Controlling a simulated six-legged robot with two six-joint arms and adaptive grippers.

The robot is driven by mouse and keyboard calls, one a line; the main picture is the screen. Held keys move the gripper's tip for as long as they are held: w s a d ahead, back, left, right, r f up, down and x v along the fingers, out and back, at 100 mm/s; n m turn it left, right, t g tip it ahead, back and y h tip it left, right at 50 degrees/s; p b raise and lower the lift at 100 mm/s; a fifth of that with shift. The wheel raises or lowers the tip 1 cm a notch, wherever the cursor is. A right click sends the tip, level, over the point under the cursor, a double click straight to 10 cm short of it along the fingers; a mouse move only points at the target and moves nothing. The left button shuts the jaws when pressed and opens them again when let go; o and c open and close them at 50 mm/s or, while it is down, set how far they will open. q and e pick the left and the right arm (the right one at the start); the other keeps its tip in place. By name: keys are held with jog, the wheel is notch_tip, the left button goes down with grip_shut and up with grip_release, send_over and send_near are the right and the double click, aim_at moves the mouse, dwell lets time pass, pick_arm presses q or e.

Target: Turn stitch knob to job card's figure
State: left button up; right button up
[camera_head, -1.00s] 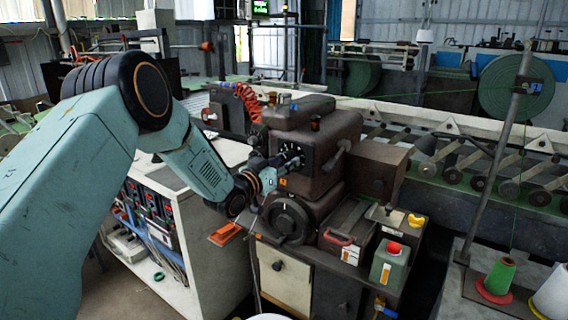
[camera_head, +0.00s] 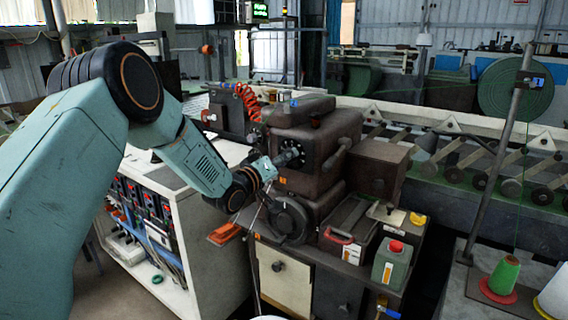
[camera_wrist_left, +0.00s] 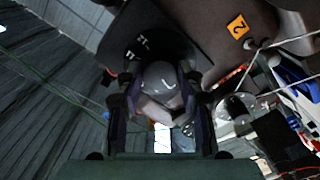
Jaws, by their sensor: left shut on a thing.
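The stitch knob (camera_wrist_left: 160,78) is a grey round knob with a white line mark on its face, in front of a dark dial plate (camera_wrist_left: 150,45) with white marks. My left gripper (camera_wrist_left: 160,100) is shut on the knob, one finger on each side. In the head view my left gripper (camera_head: 272,164) reaches the knob (camera_head: 290,156) on the front of the brown sewing machine head (camera_head: 325,145). The exact figure under the mark is too small to tell. I cannot make out a job card. My right gripper is not in view.
Below the dial is a dark handwheel (camera_head: 289,218). A white cabinet (camera_head: 215,255) stands left under my arm.

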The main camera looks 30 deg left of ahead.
pick_arm(q)
jog(key=n, duration=0.2)
jog(key=n+b, duration=0.1)
jog(key=n, duration=0.2)
jog(key=shift+s+d+f+n, duration=0.1)
jog(key=shift+f+n, duration=0.1)
jog(key=shift+n, duration=0.1)
dwell(0.5)
jog(key=o, duration=1.2)
jog(key=shift+r, duration=0.15)
jog(key=s, duration=0.4)
jog(key=s+a, duration=0.1)
jog(key=s, duration=0.6)
jog(key=shift+s+a, duration=0.35)
jog(key=shift+s, duration=0.05)
